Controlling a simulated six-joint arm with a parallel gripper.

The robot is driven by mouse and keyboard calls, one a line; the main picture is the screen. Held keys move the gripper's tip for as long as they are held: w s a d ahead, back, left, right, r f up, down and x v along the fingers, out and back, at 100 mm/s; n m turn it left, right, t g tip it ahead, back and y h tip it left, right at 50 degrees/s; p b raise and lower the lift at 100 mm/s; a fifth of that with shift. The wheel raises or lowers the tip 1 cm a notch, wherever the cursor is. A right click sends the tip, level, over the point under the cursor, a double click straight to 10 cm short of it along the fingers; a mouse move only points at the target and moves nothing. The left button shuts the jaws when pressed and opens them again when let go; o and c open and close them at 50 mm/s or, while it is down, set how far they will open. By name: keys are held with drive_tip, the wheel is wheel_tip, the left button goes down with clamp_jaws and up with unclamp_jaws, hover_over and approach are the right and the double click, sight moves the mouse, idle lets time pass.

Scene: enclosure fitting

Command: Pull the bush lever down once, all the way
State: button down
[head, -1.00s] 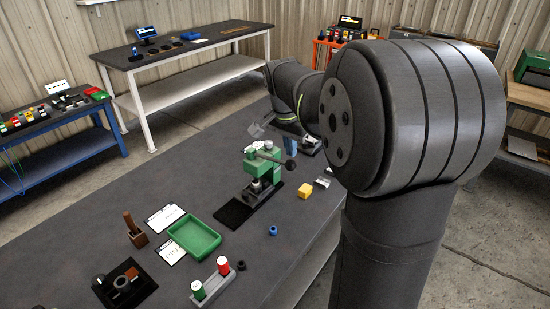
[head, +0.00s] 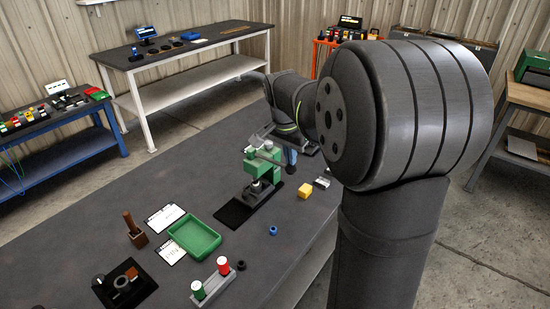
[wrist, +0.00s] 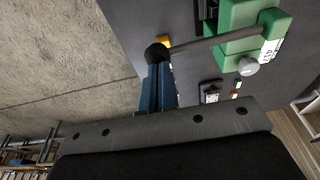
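The green bush press (head: 264,165) stands on a black base plate on the dark bench in the head view. Its green head (wrist: 240,30) is at the upper right of the wrist view. The grey lever rod (wrist: 205,40) sticks out sideways from it and ends in a black ball knob (wrist: 156,52). My gripper (wrist: 157,68) has its narrow blue fingers close together, with their tips at the knob. I cannot tell whether they touch it. In the head view my gripper (head: 291,156) is small and partly hidden beside the press.
A yellow block (head: 305,191) and a blue ring (head: 273,230) lie in front of the press. Bare bench lies left of the press.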

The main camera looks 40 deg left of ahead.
drive_tip(key=shift+f, duration=1.2)
drive_tip(key=shift+r, duration=4.1)
drive_tip(key=shift+f, duration=0.1)
drive_tip(key=shift+f, duration=2.05)
